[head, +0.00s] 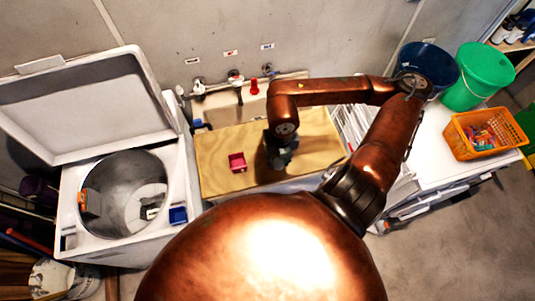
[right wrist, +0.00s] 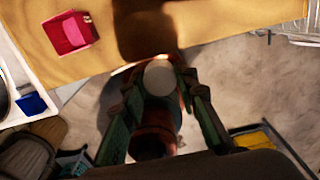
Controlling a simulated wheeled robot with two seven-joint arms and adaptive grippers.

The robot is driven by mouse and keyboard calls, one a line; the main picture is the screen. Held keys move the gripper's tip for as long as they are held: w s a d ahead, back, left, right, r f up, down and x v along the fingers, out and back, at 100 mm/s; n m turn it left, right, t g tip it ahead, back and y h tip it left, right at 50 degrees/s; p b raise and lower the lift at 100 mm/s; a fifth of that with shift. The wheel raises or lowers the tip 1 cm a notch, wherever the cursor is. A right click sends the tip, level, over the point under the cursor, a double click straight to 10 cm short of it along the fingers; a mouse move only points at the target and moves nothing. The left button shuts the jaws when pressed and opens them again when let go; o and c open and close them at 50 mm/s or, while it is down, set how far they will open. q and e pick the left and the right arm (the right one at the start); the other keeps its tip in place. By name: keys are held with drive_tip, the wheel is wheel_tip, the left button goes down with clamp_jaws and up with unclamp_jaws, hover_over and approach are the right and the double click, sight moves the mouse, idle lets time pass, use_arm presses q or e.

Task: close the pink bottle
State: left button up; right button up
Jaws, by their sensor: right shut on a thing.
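My right gripper (head: 280,158) hangs over the wooden board, right of a small pink square container. In the right wrist view its two green fingers (right wrist: 165,88) are shut on a white round thing (right wrist: 160,77), seen end-on; I cannot tell whether it is a loose cap or part of a bottle. A reddish-brown cylindrical shape shows below it between the fingers. I cannot make out a pink bottle for certain in either view. My left gripper is not in view.
The pink container (head: 237,162) sits on the wooden board (head: 215,150), by the sink. A top-loading washer (head: 72,215) with raised lid stands at left, with a blue box (head: 178,215) on its corner. Buckets and an orange basket (head: 458,140) stand on the right. The board's left part is mostly clear.

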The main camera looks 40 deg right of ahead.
drive_tip(key=shift+s+r, duration=0.3)
drive_tip(key=shift+s, duration=0.3)
drive_tip(key=shift+s+r, duration=0.25)
drive_tip(key=shift+s, duration=0.3)
drive_tip(key=shift+w+a+f+n, duration=0.2)
drive_tip(key=shift+w+n, duration=0.15)
drive_tip(key=shift+n, duration=0.25)
drive_tip(key=w+a+f+m+b, duration=0.1)
drive_tip(key=w+a+m, duration=0.4)
drive_tip(key=m, duration=1)
drive_tip(key=w+a+f+m+b, duration=0.2)
drive_tip(key=w+a+m, duration=0.3)
drive_tip(key=w+m, duration=0.7)
drive_tip(key=shift+w+m+b, duration=0.3)
drive_tip(key=shift+m+b, duration=0.55)
drive_tip(key=shift+m, duration=1.25)
